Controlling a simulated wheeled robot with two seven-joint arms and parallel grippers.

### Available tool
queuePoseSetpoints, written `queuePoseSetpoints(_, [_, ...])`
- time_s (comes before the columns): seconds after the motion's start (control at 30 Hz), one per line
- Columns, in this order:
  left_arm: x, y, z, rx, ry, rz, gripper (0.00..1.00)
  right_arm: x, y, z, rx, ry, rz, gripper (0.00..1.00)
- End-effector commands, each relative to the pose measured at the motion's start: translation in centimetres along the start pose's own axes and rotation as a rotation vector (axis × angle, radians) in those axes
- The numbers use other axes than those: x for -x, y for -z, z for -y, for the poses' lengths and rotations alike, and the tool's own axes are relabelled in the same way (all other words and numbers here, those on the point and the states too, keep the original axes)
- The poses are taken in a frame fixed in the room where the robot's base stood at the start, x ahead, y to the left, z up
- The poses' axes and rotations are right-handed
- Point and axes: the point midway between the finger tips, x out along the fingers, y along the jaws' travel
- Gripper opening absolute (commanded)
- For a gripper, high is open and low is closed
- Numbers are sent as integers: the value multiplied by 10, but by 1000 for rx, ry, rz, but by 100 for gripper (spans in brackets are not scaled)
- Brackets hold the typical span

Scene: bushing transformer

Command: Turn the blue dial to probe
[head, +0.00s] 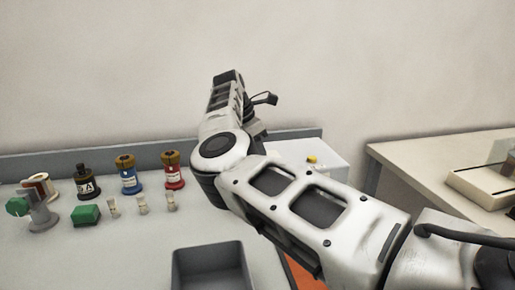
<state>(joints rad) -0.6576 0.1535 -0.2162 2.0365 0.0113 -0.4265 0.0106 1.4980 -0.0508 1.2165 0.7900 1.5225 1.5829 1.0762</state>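No blue dial can be made out in the head view. A white box (330,157) with a small yellow part (312,159) on top stands behind my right arm, which hides much of it. A blue bushing-like piece (131,179) with a brass top stands upright on the left of the bench. My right arm comes in from the right, bends at the elbow and points up and away. A dark part (265,99) shows beside its far end, and its fingers cannot be made out clearly. My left gripper is out of view.
A red piece (173,176), a black piece (87,186), a green block (87,215) and small pale pieces stand on the left bench. A grey bin (212,251) is at the front. A second table (420,158) with a tray (477,188) stands right.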

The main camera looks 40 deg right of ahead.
Motion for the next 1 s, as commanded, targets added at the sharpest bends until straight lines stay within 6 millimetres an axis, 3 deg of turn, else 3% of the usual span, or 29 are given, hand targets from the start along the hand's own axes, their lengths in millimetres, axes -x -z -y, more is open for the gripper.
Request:
queuePoseSetpoints(0.37, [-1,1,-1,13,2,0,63,2,-2,-1,-6,-5,2,12])
queuePoseSetpoints(0.4, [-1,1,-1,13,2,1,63,2,-2,-1,-6,-5,2,40])
queuePoseSetpoints(0.47, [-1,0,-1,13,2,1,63,2,-2,-1,-6,-5,2,57])
queuePoseSetpoints(0.8, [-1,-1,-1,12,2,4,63,3,-1,-1,-4,-2,0,57])
queuePoseSetpoints(1.0, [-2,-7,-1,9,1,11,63,30,-1,-1,-4,-6,1,57])
